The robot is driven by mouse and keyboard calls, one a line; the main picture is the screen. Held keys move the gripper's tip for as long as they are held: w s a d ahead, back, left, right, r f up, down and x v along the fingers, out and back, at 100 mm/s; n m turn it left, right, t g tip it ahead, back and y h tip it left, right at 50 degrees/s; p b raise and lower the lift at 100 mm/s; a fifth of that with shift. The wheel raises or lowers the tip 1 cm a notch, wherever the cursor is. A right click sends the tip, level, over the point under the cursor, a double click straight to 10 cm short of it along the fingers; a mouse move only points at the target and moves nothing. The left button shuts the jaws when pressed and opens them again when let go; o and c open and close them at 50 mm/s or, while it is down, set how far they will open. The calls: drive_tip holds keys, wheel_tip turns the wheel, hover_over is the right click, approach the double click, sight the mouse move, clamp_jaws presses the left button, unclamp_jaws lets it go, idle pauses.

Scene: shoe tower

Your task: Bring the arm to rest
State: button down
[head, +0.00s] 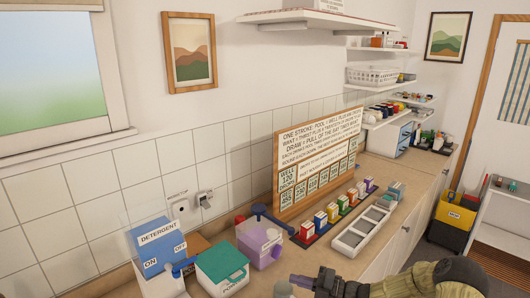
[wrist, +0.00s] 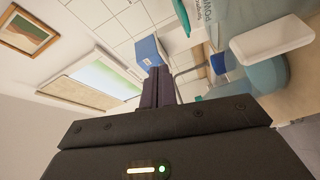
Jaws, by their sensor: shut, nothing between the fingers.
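My gripper (head: 298,279) is low in the head view, with my arm reaching in from the bottom right corner. Its dark fingers lie together, pointing left, in front of the counter's containers. In the wrist view my gripper (wrist: 158,86) shows its two fingers pressed side by side with nothing between them. The fingertips appear in line with a blue box there, but I cannot tell the distance.
The counter (head: 398,222) holds a blue detergent dispenser (head: 158,254), a green-lidded box (head: 222,264), a purple-and-white container (head: 260,241), several small coloured boxes and a white divided tray (head: 362,232). A lettered board (head: 318,160) stands behind. Shelves hang above.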

drive_tip(key=s+a+f+n+g+h+b, duration=0.2)
drive_tip(key=s+n+g+h, duration=0.2)
drive_tip(key=s+n, duration=0.4)
drive_tip(key=s+a+f+n+g+h+b, duration=0.15)
drive_tip(key=s+n+g+h, duration=0.35)
drive_tip(key=n, duration=0.5)
drive_tip(key=s+d+r+n+t+h+b, duration=0.2)
drive_tip(key=s+d+n+h, duration=0.2)
drive_tip(key=n, duration=0.8)
drive_tip(key=s+d+r+n+t+h+b, duration=0.2)
drive_tip(key=s+n, duration=0.6)
drive_tip(key=n, duration=0.4)
drive_tip(key=shift+d+r+n+t+h+b, duration=0.35)
drive_tip(key=shift+d+t+h+b, duration=0.4)
drive_tip(key=shift+d+h, duration=0.4)
drive_tip(key=c, duration=2)
unclamp_jaws()
drive_tip(key=shift+s, duration=0.2)
drive_tip(key=o, duration=0.6)
drive_tip(key=shift+d, duration=0.1)
drive_tip(key=shift+w, duration=0.1)
